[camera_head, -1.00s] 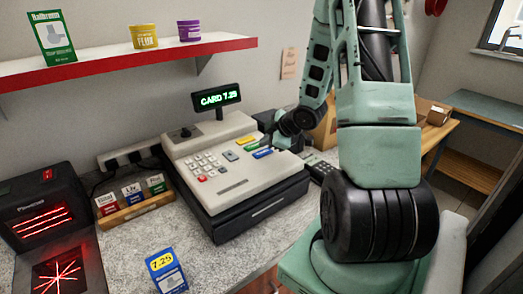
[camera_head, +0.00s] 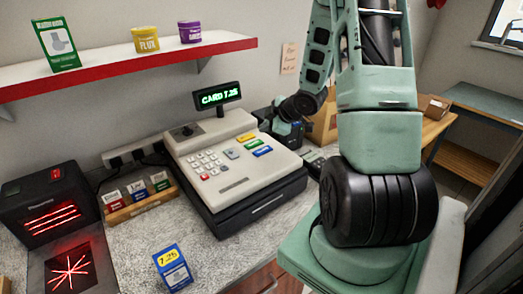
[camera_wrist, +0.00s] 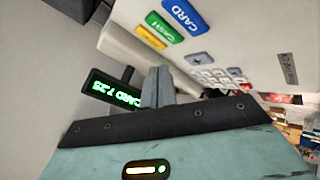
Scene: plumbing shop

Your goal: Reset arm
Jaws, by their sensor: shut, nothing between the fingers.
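My gripper shows in the wrist view (camera_wrist: 158,85) with its grey fingers together and nothing between them. In the head view my arm rises on the right and bends down, so its dark wrist end is at the back right of the cash register (camera_head: 235,165). The fingertips are hard to make out there. The register is cream with a black base, and its coloured keys also show in the wrist view, above and right of the fingers. Its green display (camera_head: 217,96) reads "CARD 7.25" and shows behind the fingers in the wrist view (camera_wrist: 112,90).
A card terminal (camera_head: 314,162) lies right of the register, near a cardboard box (camera_head: 322,122). A scanner (camera_head: 48,210) with red lines, a tray of small boxes (camera_head: 140,208) and a blue box marked 7.25 (camera_head: 172,268) occupy the counter. A red-edged shelf (camera_head: 120,75) hangs above.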

